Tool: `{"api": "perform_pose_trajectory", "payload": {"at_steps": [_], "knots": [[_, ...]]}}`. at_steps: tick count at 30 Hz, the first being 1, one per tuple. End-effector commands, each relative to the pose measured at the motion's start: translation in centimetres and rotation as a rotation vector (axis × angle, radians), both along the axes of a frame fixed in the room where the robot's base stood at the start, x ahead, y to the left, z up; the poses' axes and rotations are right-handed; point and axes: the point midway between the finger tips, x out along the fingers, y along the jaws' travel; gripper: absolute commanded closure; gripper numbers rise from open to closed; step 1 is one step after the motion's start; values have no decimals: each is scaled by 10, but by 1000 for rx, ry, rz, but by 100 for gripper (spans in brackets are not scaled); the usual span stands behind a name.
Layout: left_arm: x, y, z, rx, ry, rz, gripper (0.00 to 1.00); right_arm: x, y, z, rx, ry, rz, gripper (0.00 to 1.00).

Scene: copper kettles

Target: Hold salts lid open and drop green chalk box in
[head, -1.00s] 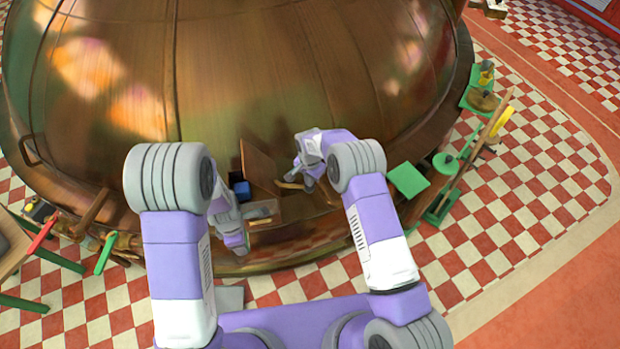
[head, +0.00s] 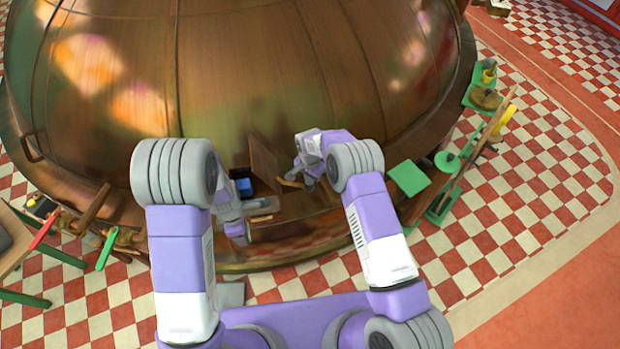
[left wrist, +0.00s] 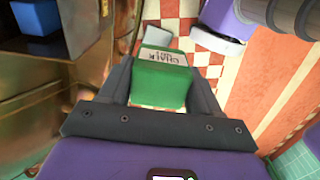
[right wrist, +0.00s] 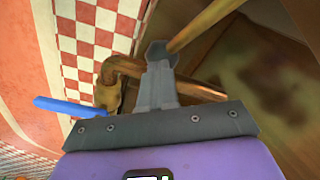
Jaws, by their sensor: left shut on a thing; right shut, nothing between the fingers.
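The green chalk box (left wrist: 160,85), with a pale printed label, is between the fingers of my left gripper (left wrist: 164,72), shut on it. In the head view that box is mostly hidden by my gripper. The dark salts box (head: 234,173) is at the kettle's front, with a blue block (head: 244,187) inside; both also show at the upper left of the left wrist view. The chalk box is apart from it, to its right there. The brown salts lid (head: 265,162) stands raised.
The big copper kettle (head: 250,80) rises just behind the salts box. A green panel (head: 408,178) and a green stand (head: 442,205) are at the right. Red and green bars (head: 105,250) lie at the left.

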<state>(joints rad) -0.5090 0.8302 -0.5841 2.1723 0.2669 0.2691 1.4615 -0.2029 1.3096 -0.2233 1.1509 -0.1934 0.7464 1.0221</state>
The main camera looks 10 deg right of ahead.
Motion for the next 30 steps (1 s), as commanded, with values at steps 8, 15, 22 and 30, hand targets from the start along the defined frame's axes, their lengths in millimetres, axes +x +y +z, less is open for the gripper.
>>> {"api": "perform_pose_trajectory", "payload": {"at_steps": [8, 15, 22, 30], "knots": [[23, 2, -1, 0, -1, 1, 75, 0, 0, 0, 0, 0, 0, 100], [43, 3, -1, 1, -2, -1, 75, 0, 0, 0, 0, 0, 0, 100], [61, 4, -2, 1, -1, -1, 75, 0, 0, 0, 0, 0, 0, 100], [82, 6, -2, 1, -1, -1, 75, 0, 0, 0, 0, 0, 0, 100]]}}
